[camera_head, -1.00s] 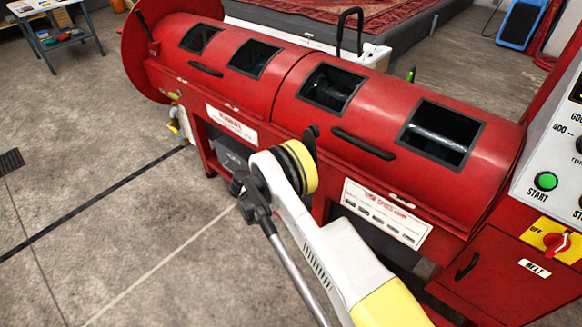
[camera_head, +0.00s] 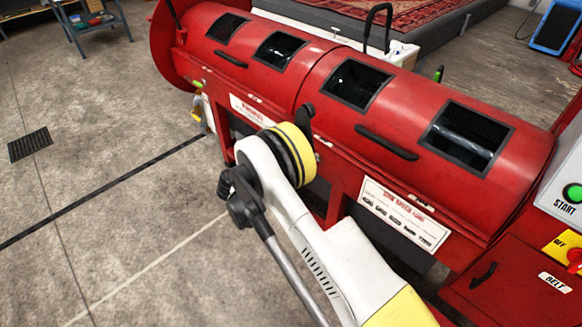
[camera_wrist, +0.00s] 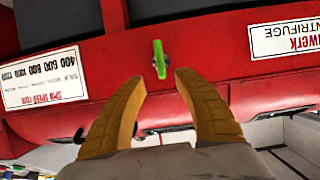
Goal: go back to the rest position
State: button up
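My gripper (camera_wrist: 160,80) shows in the wrist view with its two tan fingers apart and nothing between them. A green handle-like piece (camera_wrist: 159,58) shows just beyond the fingertips, against the red machine front; I see no contact with it. In the head view, my white and yellow arm reaches up in front of the red centrifuge (camera_head: 270,78), and my gripper is hidden there. The centrifuge's spin speed label (camera_head: 404,213) also shows upside down in the wrist view (camera_wrist: 46,78).
The red centrifuge with several dark windows fills the upper middle and right. A control panel with a green start button (camera_head: 573,193) stands at the right. A rug (camera_head: 400,12) lies behind. The grey floor at left is open, with a drain grate (camera_head: 30,144) and a blue table (camera_head: 92,22).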

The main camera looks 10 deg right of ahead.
jog(key=shift+r, duration=0.1)
jog(key=s+d+r+n+g+y, duration=0.1)
jog(key=d+r+n+y, duration=0.2)
jog(key=r, duration=1)
jog(key=s+d+r+n+g+y, duration=0.1)
jog(key=s+d+r, duration=0.2)
jog(key=s+r, duration=0.25)
jog(key=s+d+r+n+y, duration=0.2)
jog(key=s+d+r, duration=0.15)
jog(key=r, duration=0.25)
jog(key=s+r+n+y, duration=0.1)
jog(key=s+n+y, duration=0.1)
jog(key=s, duration=1)
jog(key=s+r+n+t+y, duration=0.1)
jog(key=s+r+n+y, duration=0.1)
jog(key=s, duration=1.1)
jog(key=shift+s+a+r+n+y, duration=0.2)
jog(key=shift+s+a+n+y, duration=0.1)
jog(key=shift+y, duration=0.2)
jog(key=shift+o, duration=0.4)
jog(key=shift+w, duration=0.1)
